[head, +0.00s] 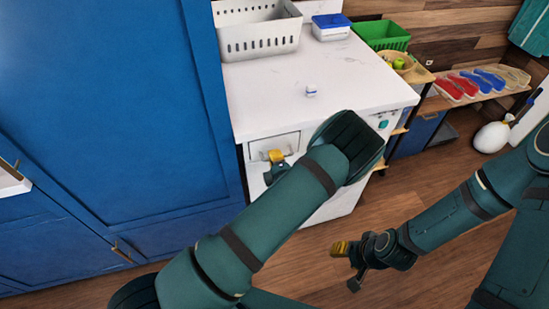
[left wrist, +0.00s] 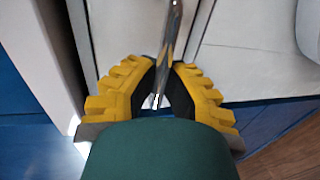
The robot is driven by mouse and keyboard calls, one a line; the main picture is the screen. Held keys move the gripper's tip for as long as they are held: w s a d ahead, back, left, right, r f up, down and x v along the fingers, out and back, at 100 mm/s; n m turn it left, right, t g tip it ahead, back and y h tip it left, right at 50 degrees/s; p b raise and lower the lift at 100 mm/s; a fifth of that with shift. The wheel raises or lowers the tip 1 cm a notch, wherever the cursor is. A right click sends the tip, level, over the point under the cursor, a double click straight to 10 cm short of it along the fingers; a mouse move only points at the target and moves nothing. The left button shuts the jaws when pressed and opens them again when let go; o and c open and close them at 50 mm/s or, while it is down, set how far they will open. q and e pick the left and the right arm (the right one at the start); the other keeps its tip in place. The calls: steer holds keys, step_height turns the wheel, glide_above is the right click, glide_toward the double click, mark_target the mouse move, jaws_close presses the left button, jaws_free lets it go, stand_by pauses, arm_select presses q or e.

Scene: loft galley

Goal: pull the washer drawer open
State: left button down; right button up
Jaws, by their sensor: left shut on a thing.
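The white washer (head: 330,205) stands under the white countertop, right of the tall blue cabinet. Its drawer (head: 257,148) is at the upper left of the washer front. I cannot tell whether it stands out from the front. My left gripper (head: 275,156) is at the drawer front, its hand partly hidden by my left arm. In the left wrist view, the yellow-padded fingers of my left gripper (left wrist: 163,85) are shut on a thin metallic drawer handle (left wrist: 173,40). My right gripper (head: 345,262) hangs over the wooden floor, away from the washer; its jaw opening is unclear.
A tall blue cabinet (head: 110,100) borders the washer on the left. The wooden floor (head: 400,185) is open on the right.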

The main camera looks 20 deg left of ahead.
arm_select(q)
steer(key=f+b+v, duration=0.2)
steer(key=v, duration=0.9)
steer(key=shift+s+d+b, duration=0.4)
steer(key=shift+s, duration=0.1)
steer(key=shift+f, duration=0.1)
steer(key=c, duration=1)
jaws_free()
steer(key=v, duration=1.2)
steer(key=shift+w+a, duration=0.1)
